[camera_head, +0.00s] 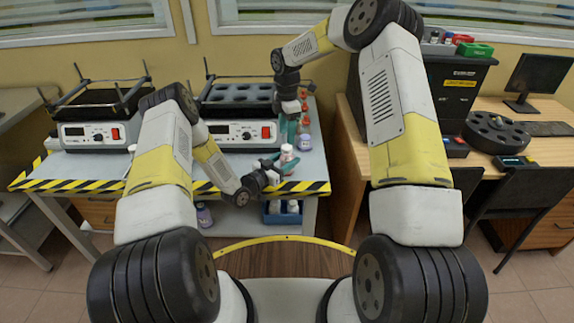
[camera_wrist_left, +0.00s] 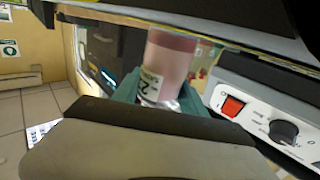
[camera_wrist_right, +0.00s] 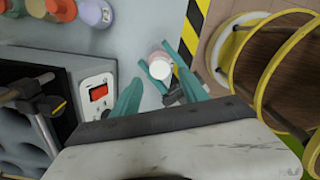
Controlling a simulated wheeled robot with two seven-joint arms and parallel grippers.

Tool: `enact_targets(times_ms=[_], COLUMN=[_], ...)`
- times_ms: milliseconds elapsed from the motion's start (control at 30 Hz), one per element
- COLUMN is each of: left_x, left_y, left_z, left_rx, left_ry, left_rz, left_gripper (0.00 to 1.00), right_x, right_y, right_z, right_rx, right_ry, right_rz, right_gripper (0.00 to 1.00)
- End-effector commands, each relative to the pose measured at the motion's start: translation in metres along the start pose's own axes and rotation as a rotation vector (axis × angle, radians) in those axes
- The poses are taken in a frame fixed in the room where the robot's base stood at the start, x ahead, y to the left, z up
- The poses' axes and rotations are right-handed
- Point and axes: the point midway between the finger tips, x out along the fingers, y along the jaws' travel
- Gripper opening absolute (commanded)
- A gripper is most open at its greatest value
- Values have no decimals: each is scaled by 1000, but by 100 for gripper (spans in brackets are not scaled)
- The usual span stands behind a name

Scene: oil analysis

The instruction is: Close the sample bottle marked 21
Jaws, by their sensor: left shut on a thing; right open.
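The sample bottle (camera_head: 288,156) is pinkish with a white round top, upright above the front right of the bench. My left gripper (camera_head: 276,166) is shut on its side. The left wrist view shows the bottle (camera_wrist_left: 166,68) between teal fingers, its label partly hidden with a "2" readable. My right gripper (camera_head: 292,132) is open above and behind the bottle. In the right wrist view the bottle's white top (camera_wrist_right: 160,69) lies between the open right fingers (camera_wrist_right: 157,88), seemingly untouched. I cannot tell whether the white top is a separate cap.
Other bottles with coloured caps (camera_head: 304,142) stand at the bench's right edge. A heater with a red switch (camera_head: 240,133) stands behind left. A blue crate (camera_head: 283,214) is below the bench (camera_head: 85,165). A desk with a black box (camera_head: 452,90) is to the right.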

Motion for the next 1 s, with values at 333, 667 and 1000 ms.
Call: enact_targets(times_ms=[333, 667, 1000], left_x=[0, 0, 0], left_y=[0, 0, 0], left_z=[0, 0, 0], left_rx=[0, 0, 0], left_ry=[0, 0, 0], left_rz=[0, 0, 0], left_gripper=[0, 0, 0], right_x=[47, 53, 53], right_y=[0, 0, 0], right_z=[0, 0, 0], right_rx=[1, 0, 0], right_ry=[1, 0, 0], right_rz=[0, 1, 1], right_gripper=[51, 51, 0])
